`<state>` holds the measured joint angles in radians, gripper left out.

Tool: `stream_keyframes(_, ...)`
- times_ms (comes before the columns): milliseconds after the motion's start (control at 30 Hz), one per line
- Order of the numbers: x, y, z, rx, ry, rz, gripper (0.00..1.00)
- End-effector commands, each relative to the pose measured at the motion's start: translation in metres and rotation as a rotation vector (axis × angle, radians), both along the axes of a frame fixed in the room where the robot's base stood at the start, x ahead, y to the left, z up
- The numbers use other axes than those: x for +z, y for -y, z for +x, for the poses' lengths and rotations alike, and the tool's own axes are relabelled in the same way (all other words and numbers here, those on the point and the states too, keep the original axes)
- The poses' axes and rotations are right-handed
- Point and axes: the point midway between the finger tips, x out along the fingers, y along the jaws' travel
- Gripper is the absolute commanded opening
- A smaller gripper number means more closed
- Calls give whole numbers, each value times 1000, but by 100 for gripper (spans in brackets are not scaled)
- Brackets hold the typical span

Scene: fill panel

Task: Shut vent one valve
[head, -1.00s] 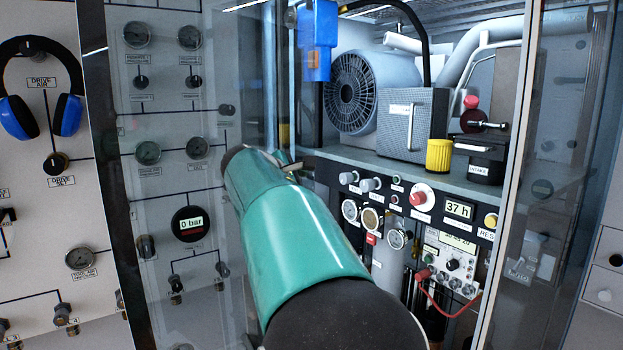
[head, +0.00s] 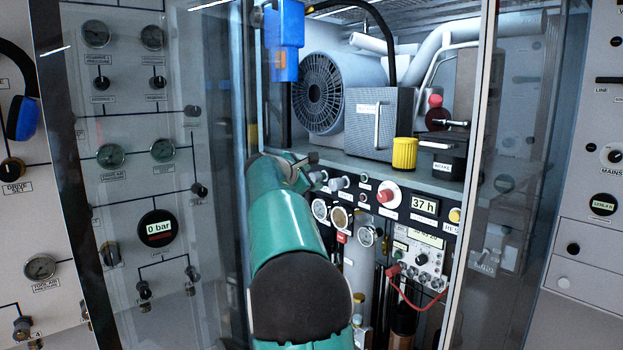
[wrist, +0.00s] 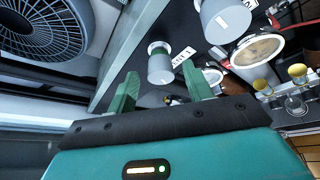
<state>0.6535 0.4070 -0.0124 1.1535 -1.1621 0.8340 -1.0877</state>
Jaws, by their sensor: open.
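The vent one valve looks to be the small grey knob (wrist: 160,65) with a white label beside it, in the middle of the wrist view; the label is too small to read surely. In the head view a grey knob (head: 319,177) sits at the left end of the panel's upper row, beside my gripper's end. My gripper (wrist: 159,73) is open and empty. Its green fingers point toward the knob, one to each side in the picture, and contact cannot be told. In the head view my gripper (head: 308,160) is small and partly hidden by my own arm.
A second grey knob (wrist: 225,18) is close by, with a round gauge (wrist: 258,50) near it. The shelf (head: 385,170) juts above the panel and carries a yellow cap (head: 404,153). A glass panel (head: 170,120) stands left; a red cable (head: 410,298) hangs low.

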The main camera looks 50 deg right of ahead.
Motion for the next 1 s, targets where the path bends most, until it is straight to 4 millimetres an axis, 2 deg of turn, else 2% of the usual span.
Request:
stream_keyframes(133, -3, 9, 1, -1, 2, 0, 51)
stream_keyframes(400, -3, 10, 1, 0, 1, 1, 49)
stream_keyframes(600, -3, 10, 1, 0, 1, 1, 10)
stream_keyframes(633, -3, 10, 1, 0, 1, 2, 7)
stream_keyframes(1000, -4, 9, 0, -1, 44, -9, 7)
